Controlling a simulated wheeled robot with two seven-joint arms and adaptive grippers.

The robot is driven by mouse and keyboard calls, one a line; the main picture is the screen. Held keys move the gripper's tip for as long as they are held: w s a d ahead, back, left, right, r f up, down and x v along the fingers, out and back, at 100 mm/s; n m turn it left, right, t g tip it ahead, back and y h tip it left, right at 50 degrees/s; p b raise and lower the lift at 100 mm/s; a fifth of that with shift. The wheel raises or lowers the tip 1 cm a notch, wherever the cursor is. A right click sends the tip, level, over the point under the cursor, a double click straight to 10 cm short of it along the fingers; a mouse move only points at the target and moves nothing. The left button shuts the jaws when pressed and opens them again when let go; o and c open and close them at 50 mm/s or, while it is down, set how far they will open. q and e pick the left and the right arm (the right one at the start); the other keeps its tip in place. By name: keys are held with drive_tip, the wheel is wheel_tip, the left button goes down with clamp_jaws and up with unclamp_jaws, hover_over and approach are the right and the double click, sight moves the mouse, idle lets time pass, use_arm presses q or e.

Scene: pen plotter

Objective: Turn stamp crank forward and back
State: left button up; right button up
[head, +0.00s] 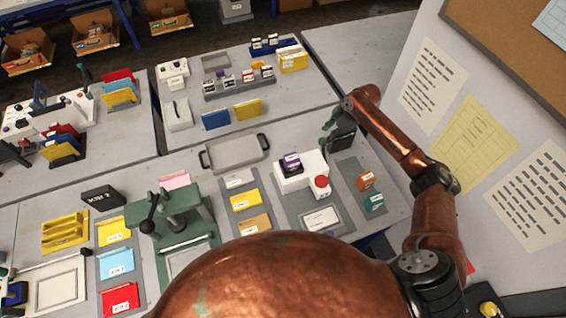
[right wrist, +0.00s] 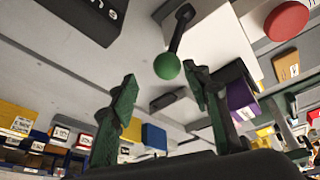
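The crank cannot be made out in the head view. My right gripper (head: 331,130) is beyond the machine, at its far right. Its green-tipped fingers (right wrist: 160,100) are open and empty, with the knob ahead of the gap. My left gripper is not in view.
A dark box (right wrist: 85,15) lies close to the right gripper. A grey tray (head: 234,152) stands left of it. A green press (head: 175,215) stands farther left. Orange and teal blocks (head: 366,181) lie right of the machine. A notice wall (head: 480,130) bounds the right side.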

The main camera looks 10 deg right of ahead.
drive_tip(key=s+a+r+m+y+p, duration=0.1)
drive_tip(key=s+a+r+y+p, duration=0.15)
drive_tip(key=s+a+y, duration=0.4)
drive_tip(key=s+a+r+m+y+p, duration=0.1)
drive_tip(key=s+a+r+p, duration=0.2)
drive_tip(key=a, duration=0.7)
drive_tip(key=s+a+r+m+t+y+p, duration=0.1)
drive_tip(key=s+a+r+m+y+p, duration=0.2)
drive_tip(key=s+a+r+m+y, duration=0.2)
drive_tip(key=s+a+r, duration=0.1)
drive_tip(key=s+r, duration=0.2)
drive_tip(key=r, duration=0.1)
drive_tip(key=shift+s, duration=0.3)
drive_tip(key=shift+c, duration=0.4)
